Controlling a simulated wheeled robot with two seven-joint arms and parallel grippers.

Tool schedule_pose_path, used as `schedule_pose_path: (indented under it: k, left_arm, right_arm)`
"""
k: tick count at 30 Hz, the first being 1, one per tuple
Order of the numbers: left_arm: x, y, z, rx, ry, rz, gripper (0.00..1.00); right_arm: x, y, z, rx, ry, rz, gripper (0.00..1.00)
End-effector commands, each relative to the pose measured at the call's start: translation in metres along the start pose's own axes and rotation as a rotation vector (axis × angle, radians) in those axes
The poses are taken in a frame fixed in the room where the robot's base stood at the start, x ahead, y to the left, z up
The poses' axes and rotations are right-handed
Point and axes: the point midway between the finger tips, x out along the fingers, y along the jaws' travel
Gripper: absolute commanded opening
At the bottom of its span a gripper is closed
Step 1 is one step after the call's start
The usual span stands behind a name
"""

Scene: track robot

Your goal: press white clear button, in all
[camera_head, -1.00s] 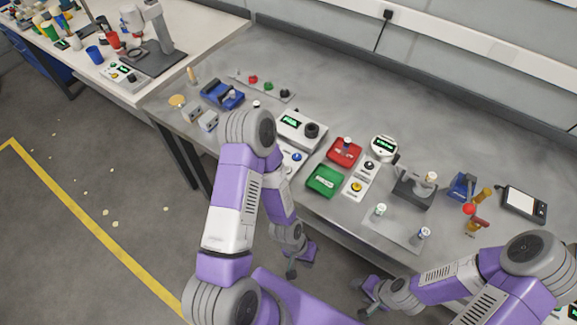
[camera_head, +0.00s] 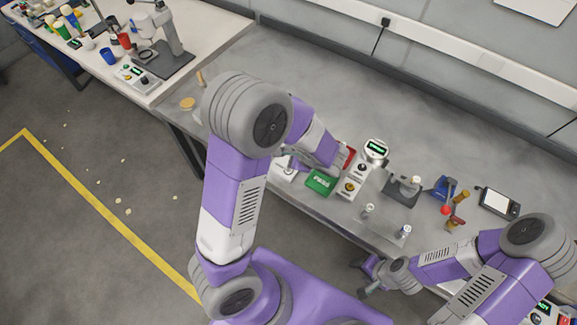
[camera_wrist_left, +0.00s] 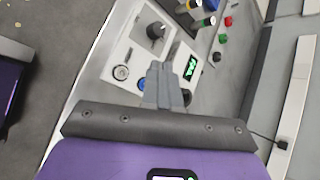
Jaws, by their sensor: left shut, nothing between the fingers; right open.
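A blue button (camera_wrist_left: 141,83) there is partly hidden by my fingers. I cannot read any button's label. My left gripper (camera_wrist_left: 164,68) is shut and empty, in front of the panel, between the pale button and the display. Contact cannot be told. My right gripper (camera_head: 362,281) is open and empty, off the bench's front edge.
The back of the bench is clear.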

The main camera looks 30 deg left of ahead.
Motion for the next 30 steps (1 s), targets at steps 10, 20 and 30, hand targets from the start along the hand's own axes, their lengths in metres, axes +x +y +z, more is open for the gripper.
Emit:
schedule_pose_path:
  k: [10, 20, 30]
  left_arm:
    - [0.000, -0.002, 0.001, 0.001, -0.003, -0.006, 0.00]
    - [0.014, 0.009, -0.009, 0.002, -0.003, -0.005, 0.00]
    - [0.048, 0.034, -0.034, 0.003, -0.003, -0.005, 0.00]
  right_arm:
    - [0.000, 0.000, 0.000, 0.000, 0.000, 0.000, 0.53]
    - [0.013, 0.005, -0.001, 0.000, 0.000, 0.000, 0.53]
    - [0.043, 0.016, -0.002, 0.000, 0.000, 0.000, 0.53]
